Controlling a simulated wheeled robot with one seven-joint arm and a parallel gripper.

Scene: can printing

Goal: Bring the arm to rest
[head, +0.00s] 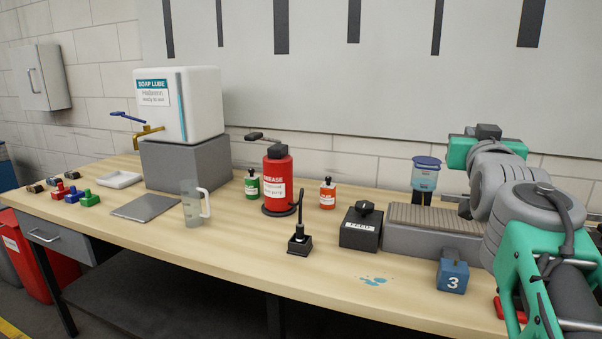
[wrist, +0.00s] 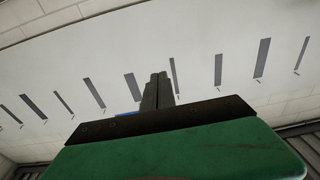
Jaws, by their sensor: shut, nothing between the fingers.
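My arm (head: 508,190) is folded at the right edge of the head view, over the right end of the bench. Its green hand end is raised above the bench, near the blue-lidded container (head: 426,175); the fingers cannot be made out there. In the wrist view my gripper (wrist: 159,76) has its two dark fingers together, with nothing between them. Beyond them is the pale wall with dark slots.
The wooden bench (head: 330,262) holds a soap tank (head: 200,105), a clear jug (head: 191,205), a red can (head: 278,182), a black box (head: 360,230), a grey ridged block (head: 420,243) and a blue block marked 3 (head: 452,276). A blue spill (head: 374,281) lies at the front.

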